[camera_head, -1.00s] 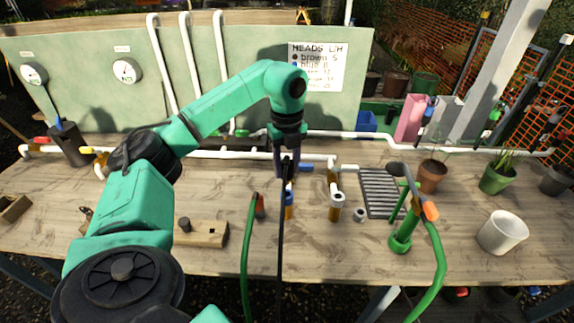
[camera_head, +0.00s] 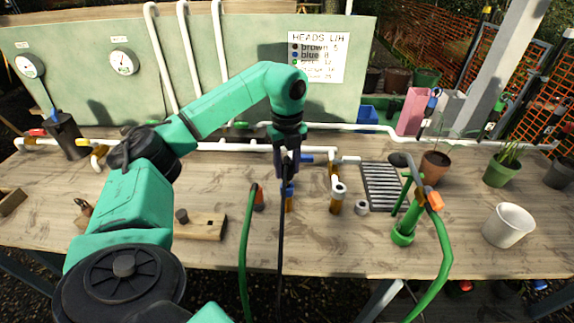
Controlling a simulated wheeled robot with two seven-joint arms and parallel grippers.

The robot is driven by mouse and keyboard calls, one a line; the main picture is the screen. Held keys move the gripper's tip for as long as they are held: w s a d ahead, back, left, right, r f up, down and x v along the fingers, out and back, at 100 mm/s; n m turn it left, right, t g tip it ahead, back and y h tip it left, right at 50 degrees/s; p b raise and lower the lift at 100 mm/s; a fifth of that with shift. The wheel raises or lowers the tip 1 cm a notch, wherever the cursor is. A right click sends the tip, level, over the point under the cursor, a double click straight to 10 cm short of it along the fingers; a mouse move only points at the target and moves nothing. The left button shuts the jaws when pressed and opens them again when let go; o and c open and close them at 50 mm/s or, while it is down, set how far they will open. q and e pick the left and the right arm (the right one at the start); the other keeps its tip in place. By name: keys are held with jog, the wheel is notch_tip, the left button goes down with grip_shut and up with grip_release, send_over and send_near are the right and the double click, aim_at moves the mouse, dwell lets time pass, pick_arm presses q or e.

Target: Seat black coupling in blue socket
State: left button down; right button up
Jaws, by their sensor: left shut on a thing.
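My left gripper (camera_head: 287,174) reaches in from the left and points down over the middle of the bench. It is shut on a dark piece at the top of a thin black hose (camera_head: 282,240). The fingers mostly hide this piece, so I cannot make out the black coupling's shape. The blue socket (camera_head: 289,188) is a short blue-topped upright pipe just below the fingertips. The hose passes in front of it. I cannot tell whether the held end touches the socket. My right gripper is not in view.
A white-topped upright pipe (camera_head: 339,190) stands right of the blue socket. A wooden block (camera_head: 208,227) lies left.

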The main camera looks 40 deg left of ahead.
aim_at(287, 176)
pick_arm(q)
jog(key=shift+f+b, duration=0.35)
jog(key=shift+f, duration=0.45)
jog(key=shift+f, duration=0.35)
jog(key=shift+f+b, duration=0.3)
jog(key=shift+f, duration=0.25)
dwell(0.7)
jog(key=shift+c, duration=1.7)
grip_release()
jog(key=shift+r, duration=0.1)
